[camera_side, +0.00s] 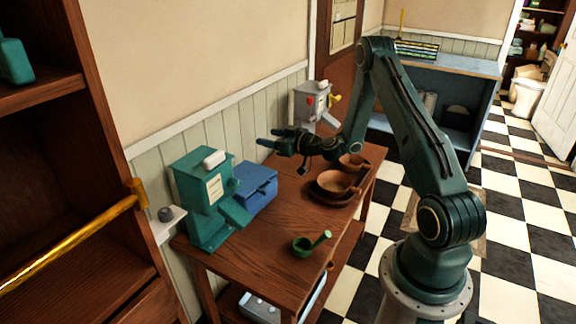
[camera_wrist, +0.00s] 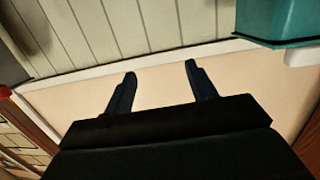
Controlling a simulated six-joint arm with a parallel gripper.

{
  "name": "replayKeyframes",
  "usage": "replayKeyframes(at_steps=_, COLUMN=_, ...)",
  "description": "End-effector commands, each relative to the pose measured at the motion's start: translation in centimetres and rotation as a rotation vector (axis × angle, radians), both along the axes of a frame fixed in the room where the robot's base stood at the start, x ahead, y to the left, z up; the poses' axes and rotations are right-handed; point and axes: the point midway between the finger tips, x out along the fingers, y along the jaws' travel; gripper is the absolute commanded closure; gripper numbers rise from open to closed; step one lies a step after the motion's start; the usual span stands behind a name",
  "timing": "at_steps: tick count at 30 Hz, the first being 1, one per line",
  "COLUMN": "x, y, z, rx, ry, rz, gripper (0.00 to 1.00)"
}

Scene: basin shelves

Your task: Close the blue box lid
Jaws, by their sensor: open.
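The blue box (camera_side: 257,186) sits on the wooden table against the panelled wall, in the side view. The green machine hides part of its left side. I cannot tell clearly from this angle how far its lid is raised. My gripper (camera_side: 267,137) is above and to the right of the box, apart from it, with its fingers pointing left towards the wall. The fingers are spread with nothing between them. In the wrist view the gripper (camera_wrist: 160,70) also shows open in front of the wall, and the blue box is not visible there.
A green machine (camera_side: 201,190) stands beside the box; a green corner shows in the wrist view (camera_wrist: 275,20). Brown bowls (camera_side: 336,183) and a green ladle-like cup (camera_side: 305,244) are on the table (camera_side: 270,250). A grey machine (camera_side: 308,103) stands behind my gripper.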

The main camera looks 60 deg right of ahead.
Motion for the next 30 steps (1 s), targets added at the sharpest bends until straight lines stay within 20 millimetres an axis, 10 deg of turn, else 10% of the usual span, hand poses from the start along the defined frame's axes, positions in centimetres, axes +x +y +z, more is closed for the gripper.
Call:
replayKeyframes(at_steps=8, x=-3.4, y=0.0, z=-6.6, rx=0.013, ry=0.116, rz=-0.008, gripper=0.99)
replayKeyframes(at_steps=15, x=-6.1, y=0.6, z=-10.8, rx=0.018, ry=0.192, rz=-0.002, gripper=1.0)
replayKeyframes(at_steps=30, x=-4.9, y=0.6, z=-11.4, rx=0.014, ry=0.197, rz=0.003, gripper=1.0)
